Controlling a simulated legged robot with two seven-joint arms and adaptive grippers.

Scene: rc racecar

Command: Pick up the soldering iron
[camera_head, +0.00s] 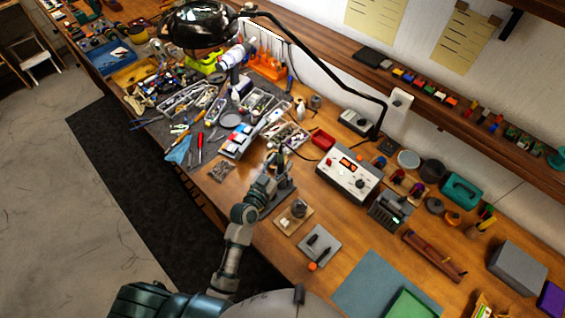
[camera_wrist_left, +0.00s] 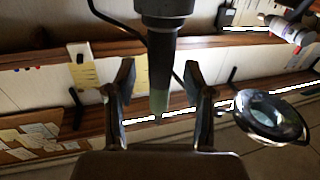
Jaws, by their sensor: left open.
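My left gripper (camera_head: 277,158) reaches over the workbench, just left of the white-topped box. In the left wrist view its two fingers (camera_wrist_left: 160,68) are open, one on each side of a dark upright cylinder (camera_wrist_left: 165,45) with a greenish end. This looks like the soldering iron's handle, but I cannot be sure. Gaps show between it and both fingers. In the head view my arm and gripper hide most of this spot, and I cannot make out the iron there. A grey base (camera_head: 283,195) shows beside my wrist. My right gripper is not in view.
The white-topped box with dials (camera_head: 350,173) stands right of the gripper. A white tray with parts (camera_head: 240,140) lies to its left, and a red bin (camera_head: 322,139) behind. A black lamp (camera_head: 197,25) arches over the cluttered mat.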

